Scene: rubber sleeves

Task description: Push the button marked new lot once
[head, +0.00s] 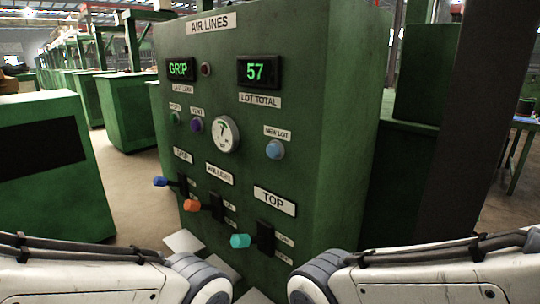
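The green control panel (305,120) marked AIR LINES stands in front of me. The light-blue round button (275,149) sits on its right half, just under a label (277,133) reading NEW LOT. Nothing covers the button. A display (260,71) above it reads 57, over a label LOT TOTAL. Only links of my two arms show at the bottom left and bottom right; neither gripper is in view, and nothing of mine visibly touches the panel.
Levers with blue (160,181), orange (192,205) and teal (240,241) knobs stick out below the button. A green button (174,117), a purple button (196,125) and a gauge (225,134) sit left of it. A dark post (478,130) stands at right.

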